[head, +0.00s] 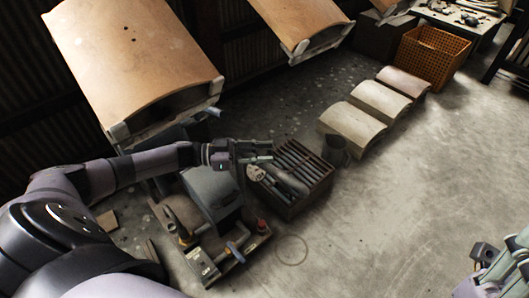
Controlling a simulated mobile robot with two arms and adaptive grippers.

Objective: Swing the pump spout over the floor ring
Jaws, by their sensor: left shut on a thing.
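The pump (212,190) is a grey boxy machine on a worn base plate at the lower left of centre. A grey curved pipe, which looks like the spout (288,182), reaches right from the pump over a dark slotted crate. My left gripper (262,152) is at the pump's upper right, shut on what looks like the spout; its fingers partly hide the grip. The floor ring (292,250) is a thin faint circle on the concrete, below and apart from the spout in the picture. My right gripper (485,258) shows partly at the lower right; its fingers are unclear.
The slotted crate (318,167) stands right of the pump, with a dark bucket (336,150) beside it. Curved panels (352,128) lie behind. An orange basket (430,55) is far right. The floor around the ring is clear.

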